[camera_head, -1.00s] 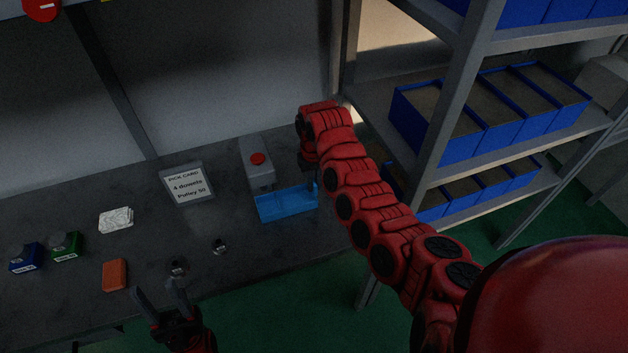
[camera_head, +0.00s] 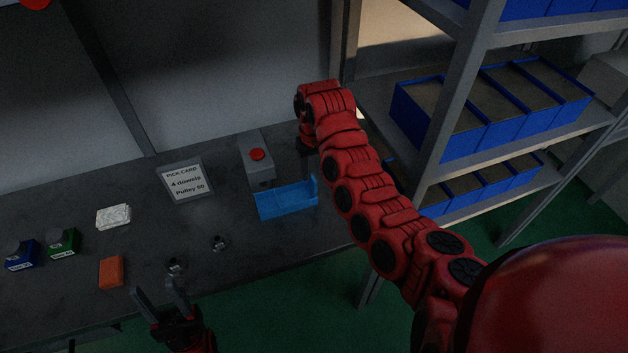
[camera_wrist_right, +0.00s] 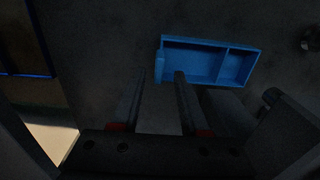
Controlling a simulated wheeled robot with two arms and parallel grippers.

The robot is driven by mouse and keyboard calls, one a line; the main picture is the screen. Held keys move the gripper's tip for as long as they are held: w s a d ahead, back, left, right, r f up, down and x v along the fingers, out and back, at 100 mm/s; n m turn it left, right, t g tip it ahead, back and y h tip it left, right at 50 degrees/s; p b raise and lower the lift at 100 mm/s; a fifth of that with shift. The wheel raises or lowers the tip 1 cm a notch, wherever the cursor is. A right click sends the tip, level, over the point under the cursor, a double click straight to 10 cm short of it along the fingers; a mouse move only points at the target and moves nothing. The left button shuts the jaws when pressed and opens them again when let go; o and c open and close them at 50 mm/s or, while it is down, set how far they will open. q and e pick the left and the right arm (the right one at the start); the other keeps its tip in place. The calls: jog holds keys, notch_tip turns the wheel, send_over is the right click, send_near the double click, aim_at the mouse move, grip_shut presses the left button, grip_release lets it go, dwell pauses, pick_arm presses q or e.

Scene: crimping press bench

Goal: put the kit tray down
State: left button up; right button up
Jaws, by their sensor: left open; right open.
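The blue kit tray (camera_head: 286,201) lies on the dark bench, in front of the grey press with a red button. In the right wrist view the tray (camera_wrist_right: 205,62) shows its compartments, which look empty. My right gripper (camera_wrist_right: 158,78) is open. Its fingers point toward the tray's near edge, one finger overlapping that edge in the picture, and it does not hold the tray. In the head view the right gripper (camera_head: 306,146) is above and behind the tray's right end, partly hidden by its own arm. My left gripper (camera_head: 160,292) is open and empty at the bench's front edge.
The press (camera_head: 256,165) stands just behind the tray. A pick card (camera_head: 186,182), a white packet (camera_head: 114,215), an orange block (camera_head: 111,272), green and blue containers (camera_head: 63,243) and two small metal parts (camera_head: 219,243) lie left. A shelf with blue bins (camera_head: 450,135) stands right.

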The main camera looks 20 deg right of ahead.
notch_tip(320, 180, up, 8)
dwell(0.7)
